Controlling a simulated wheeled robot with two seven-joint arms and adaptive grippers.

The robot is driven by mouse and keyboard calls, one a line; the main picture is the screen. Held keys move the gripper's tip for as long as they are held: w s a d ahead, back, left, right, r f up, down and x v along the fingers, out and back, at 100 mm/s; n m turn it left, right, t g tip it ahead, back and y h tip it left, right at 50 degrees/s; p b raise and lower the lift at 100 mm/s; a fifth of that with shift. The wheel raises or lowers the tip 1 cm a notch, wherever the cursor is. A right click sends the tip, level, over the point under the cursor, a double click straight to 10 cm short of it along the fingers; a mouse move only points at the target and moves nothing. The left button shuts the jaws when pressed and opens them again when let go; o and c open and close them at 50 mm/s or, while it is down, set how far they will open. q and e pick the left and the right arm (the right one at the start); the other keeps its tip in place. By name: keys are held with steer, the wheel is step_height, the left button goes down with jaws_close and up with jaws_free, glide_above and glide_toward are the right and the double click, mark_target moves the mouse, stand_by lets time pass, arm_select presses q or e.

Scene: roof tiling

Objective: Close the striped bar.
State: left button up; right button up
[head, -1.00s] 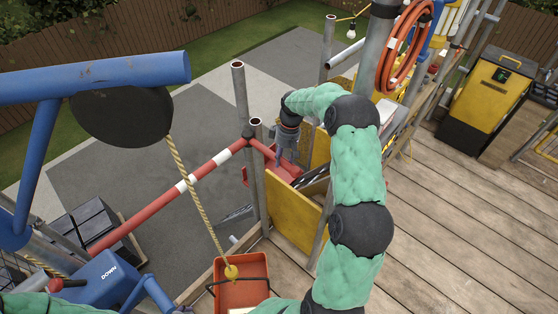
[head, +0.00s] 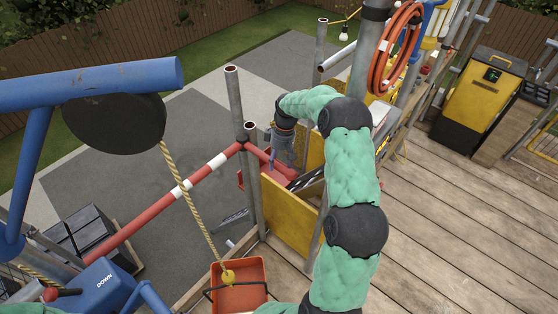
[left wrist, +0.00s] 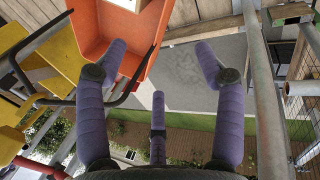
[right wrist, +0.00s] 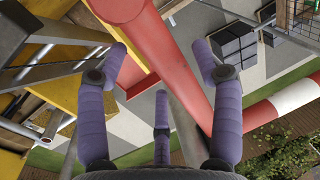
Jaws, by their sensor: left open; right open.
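The striped bar (head: 182,190) is red with white bands. In the head view it slopes from the lower left up to the grey posts at the middle. A red length (head: 262,158) runs on from there toward my right gripper (head: 282,158). My right gripper is open above that red part; contact cannot be told. In the right wrist view a thick red bar (right wrist: 180,75) passes behind the open fingers (right wrist: 160,65), and a red-white length (right wrist: 295,97) shows at right. My left gripper (left wrist: 160,65) is open and empty in the left wrist view, near an orange bucket (left wrist: 145,45).
Grey scaffold posts (head: 240,110) and a yellow board (head: 285,215) stand by the deck edge. The orange bucket hangs on a rope (head: 190,200) below a blue hoist (head: 90,80). Black crates (head: 90,235) lie lower left. The wooden deck (head: 450,220) at right is mostly clear.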

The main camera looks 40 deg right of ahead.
step_height(320, 180, up, 12)
steer(key=d, duration=0.2)
steer(key=shift+w+d+f, duration=0.15)
steer(key=shift+w+d, duration=0.05)
stand_by(0.6)
